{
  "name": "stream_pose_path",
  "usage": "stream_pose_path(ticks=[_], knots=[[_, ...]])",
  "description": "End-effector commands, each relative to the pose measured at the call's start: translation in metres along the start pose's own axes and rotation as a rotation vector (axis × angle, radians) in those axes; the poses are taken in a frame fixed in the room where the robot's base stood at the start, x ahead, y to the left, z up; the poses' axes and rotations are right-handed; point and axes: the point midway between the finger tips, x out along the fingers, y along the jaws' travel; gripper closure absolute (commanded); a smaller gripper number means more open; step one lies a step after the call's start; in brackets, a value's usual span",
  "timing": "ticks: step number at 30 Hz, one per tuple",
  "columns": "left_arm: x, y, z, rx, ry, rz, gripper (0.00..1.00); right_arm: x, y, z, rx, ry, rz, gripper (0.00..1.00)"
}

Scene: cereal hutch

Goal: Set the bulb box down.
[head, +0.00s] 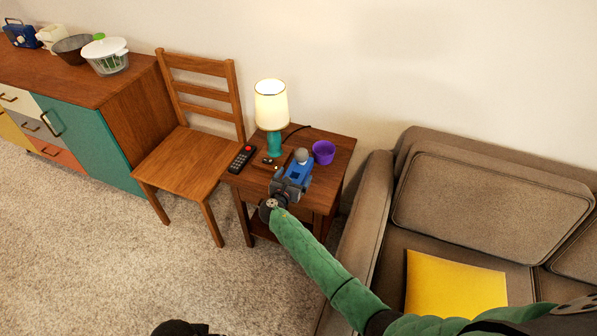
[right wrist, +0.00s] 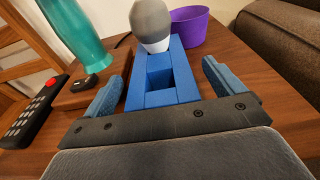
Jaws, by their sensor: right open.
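The bulb box is blue, with a grey and white bulb shape at its far end. In the head view the bulb box (head: 299,170) is on the small wooden side table (head: 339,148), in front of the lamp and purple cup. In the right wrist view the bulb box (right wrist: 175,88) lies between the two blue fingers, with a gap on each side. My right gripper (head: 291,182) is open around it; it also shows in the right wrist view (right wrist: 162,88). The box's underside is hidden.
A lit lamp (head: 274,142) with a teal base, a purple cup (head: 324,152), a remote (head: 242,158) and a small brown tray (right wrist: 72,98) with a dark item share the tabletop. A wooden chair (head: 185,155) stands left, a sofa (head: 470,195) right.

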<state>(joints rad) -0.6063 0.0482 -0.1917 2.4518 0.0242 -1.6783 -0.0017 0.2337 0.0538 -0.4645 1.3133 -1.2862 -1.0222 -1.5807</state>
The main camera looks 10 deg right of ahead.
Motion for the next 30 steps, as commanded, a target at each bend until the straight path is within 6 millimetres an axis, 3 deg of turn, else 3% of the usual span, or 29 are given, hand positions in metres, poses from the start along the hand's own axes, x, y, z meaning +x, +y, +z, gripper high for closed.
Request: stream_pose_path(ticks=[6,14,22,30], knots=[[-0.008,-0.004,0.003,-0.007,-0.021,-0.010,0.10,0.022,0.000,0.001,-0.001,0.000,0.000,0.06],[-0.008,-0.004,0.004,-0.008,-0.023,-0.011,0.10,0.024,0.000,0.001,0.000,0.000,0.001,0.06],[-0.009,-0.004,0.004,-0.008,-0.021,-0.011,0.10,0.024,0.000,0.001,0.000,0.000,0.001,0.57],[-0.009,-0.005,0.003,-0.008,-0.020,-0.012,0.10,0.024,0.000,0.002,0.001,-0.001,0.001,0.61]])
